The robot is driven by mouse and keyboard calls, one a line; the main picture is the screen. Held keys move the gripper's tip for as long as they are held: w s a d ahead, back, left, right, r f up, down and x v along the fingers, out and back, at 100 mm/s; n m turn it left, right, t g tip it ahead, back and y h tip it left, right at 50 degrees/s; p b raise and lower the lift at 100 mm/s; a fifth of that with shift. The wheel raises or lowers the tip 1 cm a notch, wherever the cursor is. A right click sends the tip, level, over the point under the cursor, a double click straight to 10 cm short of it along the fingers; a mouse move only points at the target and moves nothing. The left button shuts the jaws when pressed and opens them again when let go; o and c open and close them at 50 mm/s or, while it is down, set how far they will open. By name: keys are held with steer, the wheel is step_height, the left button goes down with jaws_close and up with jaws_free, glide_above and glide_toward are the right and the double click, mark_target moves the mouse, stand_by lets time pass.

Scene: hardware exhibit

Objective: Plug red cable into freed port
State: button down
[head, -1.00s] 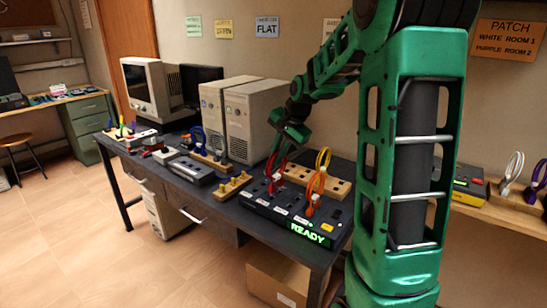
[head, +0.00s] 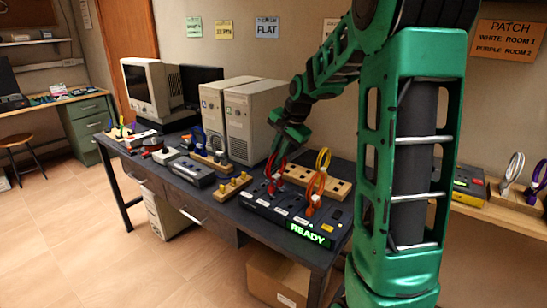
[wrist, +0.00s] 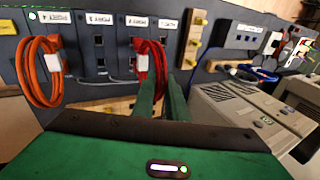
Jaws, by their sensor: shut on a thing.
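The dark patch panel (head: 287,215) lies on the bench with a green READY display on its front. The red cable (head: 280,163), a coiled loop, rises from the panel's left part. My gripper (head: 273,160) is at the top of this loop. In the wrist view my gripper (wrist: 161,88) is shut on the red cable (wrist: 158,62), whose plug end is at a port column under a white label. I cannot tell whether the plug is fully seated. An orange cable (wrist: 40,78) is plugged in farther left. A column between them shows dark, empty ports (wrist: 99,52).
Two beige computer towers (head: 255,120) stand at the back. The orange loop (head: 315,186) stands close by on the right.

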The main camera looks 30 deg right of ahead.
steer(key=shift+f, duration=1.05)
stand_by(2.4)
steer(key=c, duration=1.1)
jaws_free()
steer(key=shift+o, duration=0.3)
steer(key=shift+w, duration=0.1)
steer(key=shift+r, duration=0.1)
steer(key=v, duration=0.7)
steer(key=shift+r, duration=0.15)
